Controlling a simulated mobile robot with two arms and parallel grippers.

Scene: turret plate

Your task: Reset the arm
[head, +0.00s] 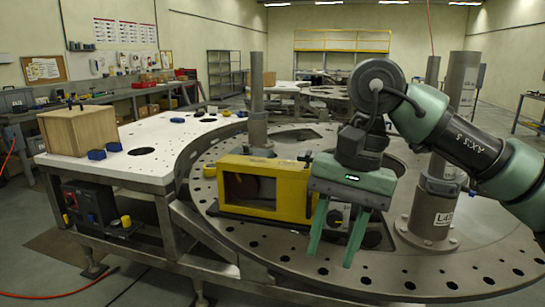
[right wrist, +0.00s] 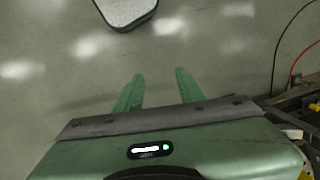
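My right arm (head: 450,135) comes in from the right in the head view. Its green right gripper (head: 338,240) points down in front of the turret plate (head: 270,240), with its two fingers apart and nothing between them. In the right wrist view the gripper's fingers (right wrist: 157,90) also stand apart, over bare grey floor. The yellow box-like frame (head: 236,198) stands on the plate just left of and behind the right gripper. The gripper partly hides its right end. My left gripper is not in view.
A grey post (head: 433,205) stands on the plate to the right, near my right arm. Another post (head: 258,115) stands behind the yellow frame. A wooden box (head: 78,131) and blue pieces (head: 97,155) sit on the white table (head: 150,165) at left.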

